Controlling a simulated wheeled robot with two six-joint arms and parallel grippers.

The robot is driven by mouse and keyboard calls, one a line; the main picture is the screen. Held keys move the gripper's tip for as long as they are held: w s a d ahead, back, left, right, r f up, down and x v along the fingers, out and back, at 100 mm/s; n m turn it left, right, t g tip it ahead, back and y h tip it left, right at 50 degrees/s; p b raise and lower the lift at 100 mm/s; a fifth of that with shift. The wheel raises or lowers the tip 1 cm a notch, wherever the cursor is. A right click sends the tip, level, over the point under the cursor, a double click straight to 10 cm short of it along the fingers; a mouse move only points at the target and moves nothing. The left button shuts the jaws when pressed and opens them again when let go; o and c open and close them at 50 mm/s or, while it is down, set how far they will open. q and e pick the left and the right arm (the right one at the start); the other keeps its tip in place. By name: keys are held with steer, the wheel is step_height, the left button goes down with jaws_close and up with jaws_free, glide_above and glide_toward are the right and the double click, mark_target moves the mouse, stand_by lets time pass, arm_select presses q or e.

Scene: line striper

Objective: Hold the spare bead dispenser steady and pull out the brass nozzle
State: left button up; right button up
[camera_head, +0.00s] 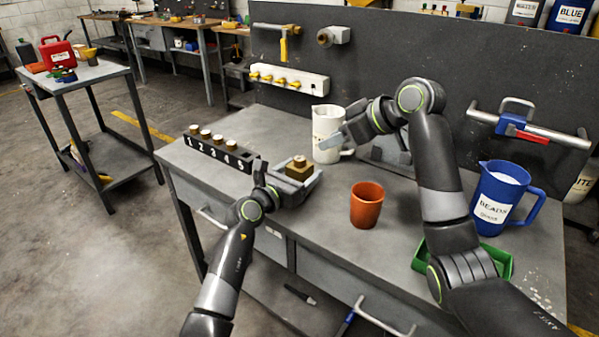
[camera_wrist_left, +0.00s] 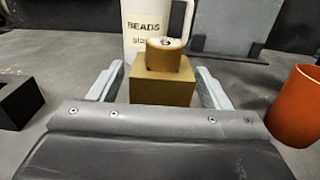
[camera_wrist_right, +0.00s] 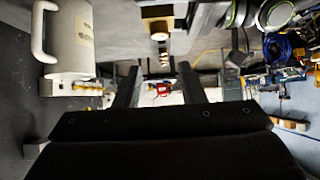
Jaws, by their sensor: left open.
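A brass-coloured square block (camera_head: 298,172) with a round brass nozzle (camera_head: 299,160) on top stands on the grey bench; I take it as the spare bead dispenser. In the left wrist view the block (camera_wrist_left: 163,88) is upright and the nozzle (camera_wrist_left: 164,55) sits on it. My left gripper (camera_head: 288,182) is open, with one finger on each side of the block; a gap shows in the left wrist view. My right gripper (camera_head: 340,138) is open and empty, raised beside the white jug. In the right wrist view the block (camera_wrist_right: 160,10) is beyond its fingers.
A white jug (camera_head: 325,122) labelled beads stands behind the block. An orange cup (camera_head: 366,206) stands to its right. A numbered rack (camera_head: 215,152) with several brass pieces is at left. A blue jug (camera_head: 500,200) and a green tray (camera_head: 503,262) are at right.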

mark_target(301, 158)
arm_select(q)
steer(key=shift+c, duration=0.3)
steer(key=c, duration=1.4)
arm_select(e)
steer(key=shift+o, duration=1.3)
steer(key=shift+w+a+r, duration=0.15)
steer(key=shift+w+a, duration=0.1)
steer(key=shift+w, duration=0.25)
steer(key=w+a+r+g+h, duration=0.2)
steer(key=a+g+h, duration=0.2)
steer(key=h, duration=0.1)
steer(key=shift+d+x, duration=0.15)
steer(key=shift+x, duration=2.45)
steer(key=shift+d+x, duration=0.1)
steer(key=shift+x, duration=2.5)
